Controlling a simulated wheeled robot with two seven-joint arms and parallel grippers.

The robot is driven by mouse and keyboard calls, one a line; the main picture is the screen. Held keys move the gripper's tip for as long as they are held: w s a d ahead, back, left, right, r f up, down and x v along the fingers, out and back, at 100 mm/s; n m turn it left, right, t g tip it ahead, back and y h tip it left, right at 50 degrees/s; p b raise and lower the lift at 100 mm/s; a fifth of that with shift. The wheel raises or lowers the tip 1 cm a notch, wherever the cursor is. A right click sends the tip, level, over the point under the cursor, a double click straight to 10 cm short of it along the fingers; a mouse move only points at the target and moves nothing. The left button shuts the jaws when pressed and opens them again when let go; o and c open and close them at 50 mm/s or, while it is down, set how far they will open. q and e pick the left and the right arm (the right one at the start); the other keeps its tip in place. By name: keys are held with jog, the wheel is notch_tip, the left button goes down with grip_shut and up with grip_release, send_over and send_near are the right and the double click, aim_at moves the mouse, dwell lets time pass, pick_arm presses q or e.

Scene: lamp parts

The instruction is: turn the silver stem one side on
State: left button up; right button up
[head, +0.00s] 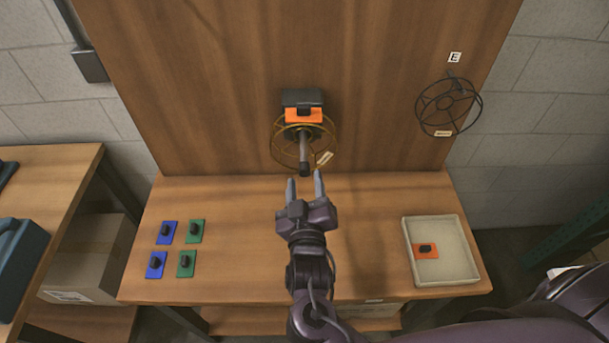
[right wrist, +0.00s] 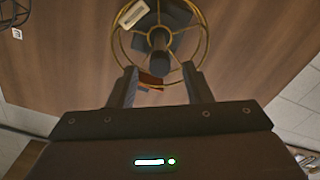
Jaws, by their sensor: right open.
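The silver stem (head: 304,148) sticks out from the wooden back panel, through a brass wire cage (head: 273,145), with a dark cap at its near end. An orange plate (head: 297,116) and a black block (head: 301,96) are behind it on the panel. My right gripper (head: 304,178) is open and empty, its fingers pointing up at the stem's capped end. In the right wrist view the stem's end (right wrist: 160,61) shows a little beyond and between the fingertips. I cannot tell whether they touch. My left gripper is not in view.
A black wire cage (head: 448,105) hangs on the panel at right, below an "E" label. Several blue and green plates with black knobs (head: 186,263) lie on the bench at left. A pale tray (head: 458,270) holds an orange plate at right. The bench middle is clear.

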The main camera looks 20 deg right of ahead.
jog(key=shift+b+v, duration=0.45)
jog(key=shift+v, duration=1.55)
